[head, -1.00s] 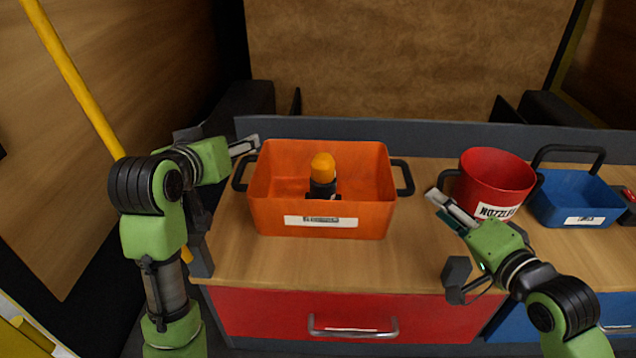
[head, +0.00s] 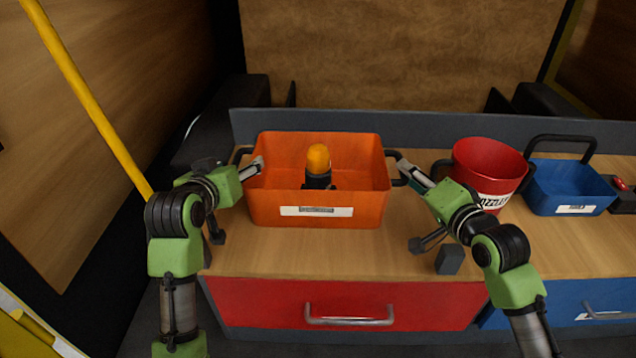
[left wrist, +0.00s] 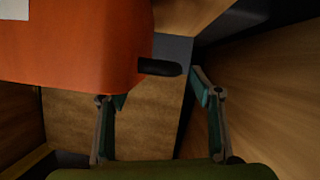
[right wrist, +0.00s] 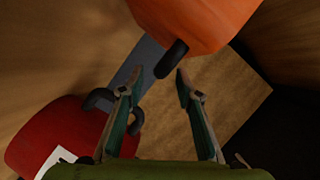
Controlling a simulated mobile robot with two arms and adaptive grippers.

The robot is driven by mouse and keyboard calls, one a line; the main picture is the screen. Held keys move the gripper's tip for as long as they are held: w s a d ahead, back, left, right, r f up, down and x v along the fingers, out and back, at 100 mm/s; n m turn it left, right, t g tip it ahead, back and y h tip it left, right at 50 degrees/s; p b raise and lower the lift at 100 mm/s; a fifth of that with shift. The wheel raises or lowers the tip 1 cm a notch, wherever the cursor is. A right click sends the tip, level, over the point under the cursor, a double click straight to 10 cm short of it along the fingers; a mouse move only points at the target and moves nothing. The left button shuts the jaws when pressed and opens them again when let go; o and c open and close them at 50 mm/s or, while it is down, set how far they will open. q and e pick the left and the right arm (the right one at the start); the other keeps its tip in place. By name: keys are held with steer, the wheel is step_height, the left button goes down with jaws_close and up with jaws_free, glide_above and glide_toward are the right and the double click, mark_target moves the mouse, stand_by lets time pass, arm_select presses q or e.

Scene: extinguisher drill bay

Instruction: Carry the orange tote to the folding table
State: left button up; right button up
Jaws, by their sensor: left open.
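The orange tote (head: 318,211) stands upright on the wooden worktop, with a black handle at each end and an orange-capped dark item (head: 318,160) inside. My left gripper (head: 255,168) is at the tote's left end. In the left wrist view its open fingers (left wrist: 158,88) are on either side of the left handle (left wrist: 160,67), with nothing gripped. My right gripper (head: 405,168) is at the tote's right end. In the right wrist view its fingers (right wrist: 158,78) are apart, with the right handle (right wrist: 171,59) between and just beyond the tips. The folding table is not identifiable in view.
A red bucket (head: 490,160) labelled for nozzles stands close to the right of my right gripper. A blue tote (head: 570,190) is further right. A dark raised back edge (head: 420,128) runs behind the worktop. A red drawer (head: 260,303) is below; a yellow pole (head: 90,100) stands left.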

arm_select(q)
steer(key=shift+x, duration=2.15)
arm_select(e)
steer(key=shift+x, duration=2)
arm_select(q)
steer(key=c, duration=1.1)
arm_select(e)
jaws_close()
arm_select(q)
jaws_close()
arm_select(e)
steer(key=shift+f, duration=0.1)
